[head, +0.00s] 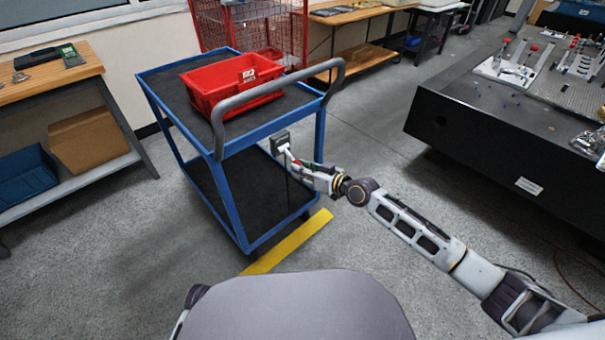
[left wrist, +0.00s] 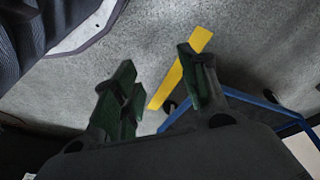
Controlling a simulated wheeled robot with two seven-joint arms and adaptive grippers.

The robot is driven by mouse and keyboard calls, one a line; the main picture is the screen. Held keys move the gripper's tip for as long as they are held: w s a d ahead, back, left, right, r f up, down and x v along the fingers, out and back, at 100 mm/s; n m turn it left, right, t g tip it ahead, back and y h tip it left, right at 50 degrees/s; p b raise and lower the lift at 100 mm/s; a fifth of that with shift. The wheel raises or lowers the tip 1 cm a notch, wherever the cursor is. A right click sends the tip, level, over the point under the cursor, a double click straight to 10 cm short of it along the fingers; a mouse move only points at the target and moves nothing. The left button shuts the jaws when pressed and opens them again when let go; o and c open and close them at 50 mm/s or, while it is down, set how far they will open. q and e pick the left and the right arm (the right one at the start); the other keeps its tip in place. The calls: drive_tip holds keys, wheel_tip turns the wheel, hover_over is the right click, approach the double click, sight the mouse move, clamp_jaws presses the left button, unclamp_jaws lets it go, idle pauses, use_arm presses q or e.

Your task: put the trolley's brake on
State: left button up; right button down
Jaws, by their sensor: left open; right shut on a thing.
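The blue trolley (head: 222,180) stands left of centre in the head view, with a grey push handle (head: 262,95) at its near end. A small grey brake unit (head: 281,141) sits on its near right side, below the top shelf.
A red bin (head: 228,82) rests on the trolley's top shelf. A yellow floor strip (head: 288,243) runs by its near end. A wooden bench (head: 50,75) stands left, a dark measuring table (head: 470,120) right. The floor between trolley and table is clear apart from my arm.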

drive_tip(key=shift+w+f+b, duration=0.1)
drive_tip(key=shift+f+b, duration=0.15)
drive_tip(key=shift+b, duration=0.55)
drive_tip(key=shift+f+b, duration=0.1)
drive_tip(key=shift+b, duration=0.65)
drive_tip(key=b, duration=0.2)
drive_tip(key=t+y+b, duration=0.1)
drive_tip(key=b, duration=0.1)
drive_tip(key=shift+w+a+f, duration=0.15)
drive_tip(key=shift+f, duration=0.15)
use_arm(q)
drive_tip(key=d, duration=0.1)
drive_tip(key=d+t+h, duration=0.1)
drive_tip(key=d+t, duration=0.1)
drive_tip(key=shift+w+d+r+h, duration=0.1)
drive_tip(key=shift+w+r+h, duration=0.15)
drive_tip(key=shift+w+h, duration=0.15)
drive_tip(key=shift+w+d+b, duration=0.1)
drive_tip(key=shift+d+b, duration=0.1)
drive_tip(key=shift+b, duration=0.3)
use_arm(e)
drive_tip(key=c, duration=1.2)
unclamp_jaws()
